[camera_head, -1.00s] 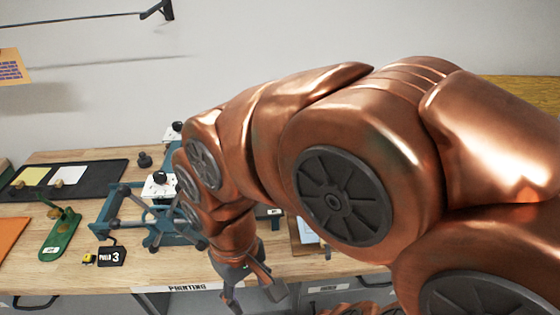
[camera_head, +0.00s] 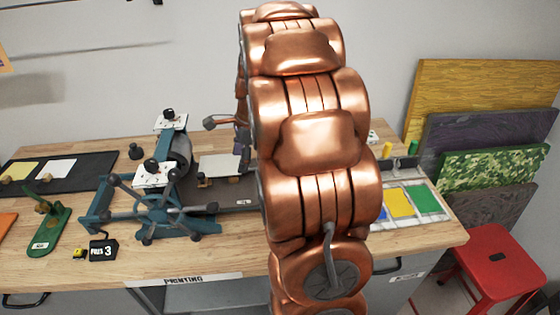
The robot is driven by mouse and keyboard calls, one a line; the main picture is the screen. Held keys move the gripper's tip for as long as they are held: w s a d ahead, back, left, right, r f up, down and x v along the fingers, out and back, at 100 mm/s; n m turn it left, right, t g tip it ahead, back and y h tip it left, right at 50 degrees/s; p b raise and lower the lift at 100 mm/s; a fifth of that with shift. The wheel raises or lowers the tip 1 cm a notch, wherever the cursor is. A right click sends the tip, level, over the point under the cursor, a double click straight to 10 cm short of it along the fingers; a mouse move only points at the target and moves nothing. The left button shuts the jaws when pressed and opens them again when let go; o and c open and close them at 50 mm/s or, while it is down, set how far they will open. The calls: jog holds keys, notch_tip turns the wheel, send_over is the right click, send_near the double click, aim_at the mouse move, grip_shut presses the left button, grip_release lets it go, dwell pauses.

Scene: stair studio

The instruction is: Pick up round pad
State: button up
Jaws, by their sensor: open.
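A small dark round object with a knob-like top (camera_head: 136,151) stands on the wooden bench behind the press; it may be the round pad, but I cannot be sure. My gripper (camera_head: 225,142) shows only partly, past the left edge of my copper arm, above the press bed. Its fingers look spread, with nothing visible between them. It is to the right of the dark round object and apart from it. My arm hides much of the bench's middle and right.
The blue press (camera_head: 165,209) with its spoked wheel stands on the bench (camera_head: 60,262). A black mat (camera_head: 92,177) with yellow and white sheets lies at left. A colour tray (camera_head: 437,180) is at right. A red stool (camera_head: 497,262) stands beside the bench.

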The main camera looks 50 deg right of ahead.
jog(key=d+f+m, duration=0.1)
jog(key=d+m, duration=0.1)
jog(key=d, duration=0.2)
jog(key=w+d+f+m, duration=0.1)
jog(key=d+m, duration=0.1)
jog(key=d, duration=0.2)
jog(key=w+d+f+m+t, duration=0.1)
jog(key=d+m, duration=0.1)
jog(key=d, duration=0.2)
jog(key=shift+w+d+f+m+h+b, duration=0.2)
jog(key=shift+f+m+h+b, duration=0.1)
jog(key=shift+m+b, duration=0.1)
jog(key=d+f+m+t, duration=0.1)
jog(key=d+f+m, duration=0.25)
jog(key=d, duration=0.45)
jog(key=shift+m+h, duration=0.3)
jog(key=shift+m, duration=0.15)
jog(key=shift+d+p+x, duration=0.2)
jog(key=shift+p+x, duration=0.45)
jog(key=shift+x, duration=1.05)
jog(key=shift+d+p+x, duration=0.2)
jog(key=shift+p+x, duration=0.4)
jog(key=shift+x, duration=1.05)
jog(key=shift+w, duration=0.1)
grip_shut()
